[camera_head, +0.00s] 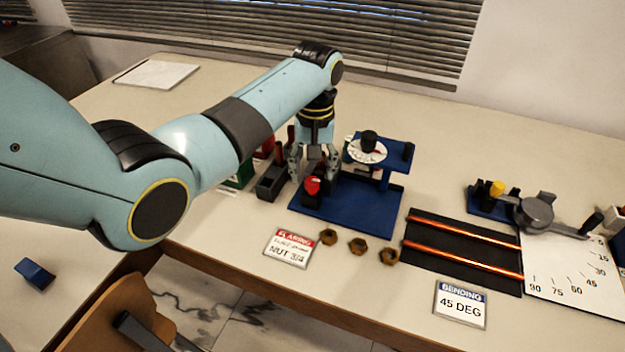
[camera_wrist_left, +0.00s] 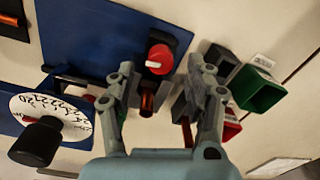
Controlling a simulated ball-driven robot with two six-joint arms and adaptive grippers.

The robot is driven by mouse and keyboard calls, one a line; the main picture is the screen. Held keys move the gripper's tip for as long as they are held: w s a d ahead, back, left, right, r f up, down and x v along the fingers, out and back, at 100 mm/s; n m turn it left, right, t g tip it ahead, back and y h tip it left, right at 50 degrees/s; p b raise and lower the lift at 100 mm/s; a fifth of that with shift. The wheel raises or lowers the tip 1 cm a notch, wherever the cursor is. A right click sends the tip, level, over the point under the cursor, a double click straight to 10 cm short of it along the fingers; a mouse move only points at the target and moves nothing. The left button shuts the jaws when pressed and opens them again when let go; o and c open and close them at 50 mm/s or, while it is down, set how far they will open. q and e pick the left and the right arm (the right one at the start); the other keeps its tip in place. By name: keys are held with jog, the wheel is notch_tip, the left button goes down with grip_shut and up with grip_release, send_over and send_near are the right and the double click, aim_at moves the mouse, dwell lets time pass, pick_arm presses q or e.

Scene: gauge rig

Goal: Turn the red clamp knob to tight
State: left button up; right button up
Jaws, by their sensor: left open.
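The red clamp knob (camera_head: 312,185) stands near the front left of the blue gauge rig base (camera_head: 345,212). In the left wrist view the red knob (camera_wrist_left: 160,58) shows a pale mark on its face and lies beyond the fingertips. My left gripper (camera_head: 314,172) points down over the rig's left side, just behind the knob. In the left wrist view my left gripper (camera_wrist_left: 165,72) has its fingers apart, with nothing held between them. Whether a finger touches the knob cannot be told. My right gripper is not in view.
The rig's white dial with a black knob (camera_head: 368,144) stands right of my gripper. Dark, green and red bins (camera_head: 272,183) are close on its left. A flaring card (camera_head: 290,248), several brass nuts (camera_head: 357,245) and a black mat with copper rods (camera_head: 462,250) lie in front and right.

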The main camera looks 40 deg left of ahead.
aim_at(312, 180)
pick_arm(q)
jog(key=shift+f, duration=1.8)
grip_shut()
jog(key=shift+r+m+p, duration=0.25)
jog(key=shift+m+p, duration=0.45)
jog(key=shift+p, duration=0.2)
jog(key=shift+f, duration=0.1)
jog(key=shift+a+f+m, duration=0.1)
jog(key=shift+f+m, duration=0.05)
jog(key=shift+m, duration=0.15)
